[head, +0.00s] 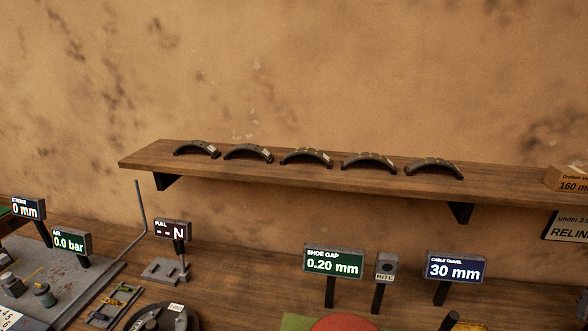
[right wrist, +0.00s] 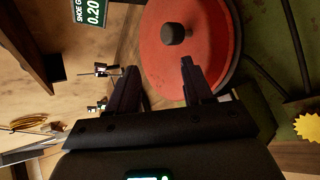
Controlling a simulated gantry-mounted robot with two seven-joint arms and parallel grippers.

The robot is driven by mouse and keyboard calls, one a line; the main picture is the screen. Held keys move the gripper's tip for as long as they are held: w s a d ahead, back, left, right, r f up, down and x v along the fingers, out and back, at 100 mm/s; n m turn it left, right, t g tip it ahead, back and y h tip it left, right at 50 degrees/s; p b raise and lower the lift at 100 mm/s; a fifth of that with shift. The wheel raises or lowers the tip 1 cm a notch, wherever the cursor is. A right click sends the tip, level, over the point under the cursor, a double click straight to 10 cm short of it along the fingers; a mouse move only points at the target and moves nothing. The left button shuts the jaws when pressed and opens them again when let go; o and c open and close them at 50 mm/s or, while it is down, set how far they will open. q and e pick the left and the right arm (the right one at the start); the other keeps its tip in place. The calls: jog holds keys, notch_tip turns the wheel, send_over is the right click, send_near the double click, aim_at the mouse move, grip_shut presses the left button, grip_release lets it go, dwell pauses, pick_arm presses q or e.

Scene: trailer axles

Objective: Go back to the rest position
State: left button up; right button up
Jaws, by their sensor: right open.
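My right gripper (right wrist: 157,88) shows in the right wrist view with its two dark fingers apart. Nothing is between the fingers. A round red drum (right wrist: 195,45) with a dark centre hub lies beyond the fingertips; I cannot tell whether they touch it. The top edge of the red drum (head: 345,324) also shows at the bottom of the head view. My left gripper is not in view. Neither gripper shows in the head view.
A wooden shelf (head: 290,175) on the wall bears several curved brake shoes (head: 306,158) and a box (head: 566,179). Below, the bench holds displays, including the shoe gap sign (head: 333,262) and cable travel sign (head: 455,267). A bent rod (head: 140,210) stands at left.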

jog(key=s+f+m+g+h, duration=0.1)
jog(key=s+f+m+g, duration=0.25)
jog(key=s+m, duration=0.4)
jog(key=s+f+m+g+h+p, duration=0.1)
jog(key=s+f+m+g, duration=0.1)
jog(key=s+f+m, duration=0.4)
jog(key=s+f+m+g+h, duration=0.1)
jog(key=s+m+g, duration=0.1)
jog(key=s+m, duration=0.7)
notch_tip(320, 180, up, 19)
jog(key=w+p, duration=0.1)
jog(key=p, duration=1.8)
jog(key=shift+w+d+m, duration=0.2)
jog(key=shift+w+m, duration=0.05)
jog(key=shift+m, duration=0.2)
jog(key=shift+r, duration=0.1)
jog(key=shift+w, duration=0.1)
